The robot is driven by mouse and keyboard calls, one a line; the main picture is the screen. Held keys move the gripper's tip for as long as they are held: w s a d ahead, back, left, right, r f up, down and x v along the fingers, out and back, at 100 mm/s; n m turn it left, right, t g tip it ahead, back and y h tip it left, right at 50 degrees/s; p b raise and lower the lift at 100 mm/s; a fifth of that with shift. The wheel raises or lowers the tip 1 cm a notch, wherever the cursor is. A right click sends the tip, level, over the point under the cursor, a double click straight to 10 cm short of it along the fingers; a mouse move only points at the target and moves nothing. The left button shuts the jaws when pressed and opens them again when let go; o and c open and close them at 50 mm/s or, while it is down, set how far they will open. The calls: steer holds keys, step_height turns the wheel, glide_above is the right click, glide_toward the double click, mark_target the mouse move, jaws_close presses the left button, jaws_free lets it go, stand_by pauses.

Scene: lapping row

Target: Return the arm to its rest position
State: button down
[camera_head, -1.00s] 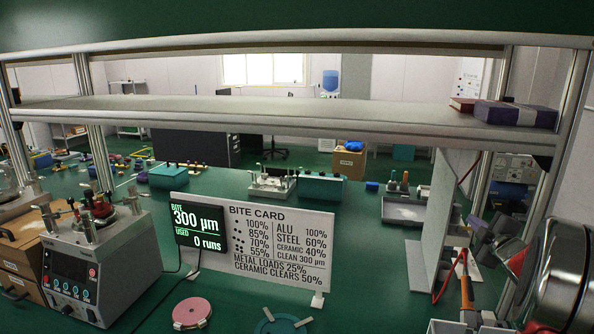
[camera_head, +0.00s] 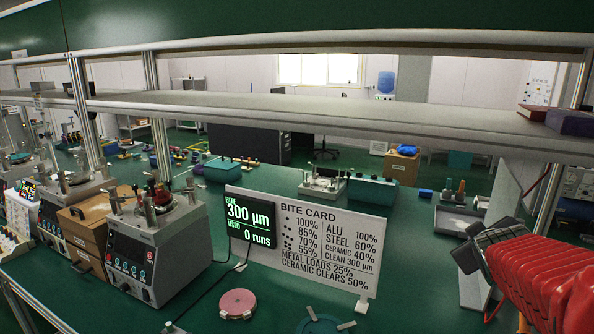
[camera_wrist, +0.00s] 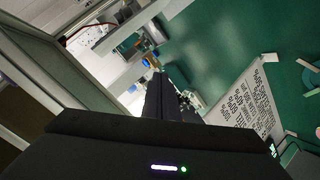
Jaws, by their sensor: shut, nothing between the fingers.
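My gripper (camera_wrist: 172,75) shows in the wrist view as dark fingers reaching up from a dark body with a small lit strip. The fingers are together with nothing between them. Beyond them lie the green bench top and the white bite card (camera_wrist: 245,105), which looks tilted in this view. In the head view, a red ribbed part of my arm and a dark part fill the lower right. I cannot make out the fingertips there.
The bite card (camera_head: 310,240) stands on the green bench beside a display (camera_head: 250,223). A pink disc (camera_head: 238,303) lies in front. A grey lapping machine (camera_head: 160,250) stands at left. A long shelf (camera_head: 330,118) spans above the bench; a grey upright panel (camera_head: 503,190) stands at right.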

steer(key=s+a+f+m+g+y, duration=0.1)
steer(key=s+a+f+g+y, duration=0.1)
steer(key=s+a, duration=1)
steer(key=s+a+f+m+g+y, duration=0.2)
steer(key=s+a+f, duration=0.5)
steer(key=s+a, duration=0.4)
steer(key=a+g+y, duration=0.1)
steer(key=a+y, duration=0.1)
steer(key=a, duration=0.3)
steer(key=shift+s+a+f, duration=0.25)
steer(key=shift+s+a, duration=0.15)
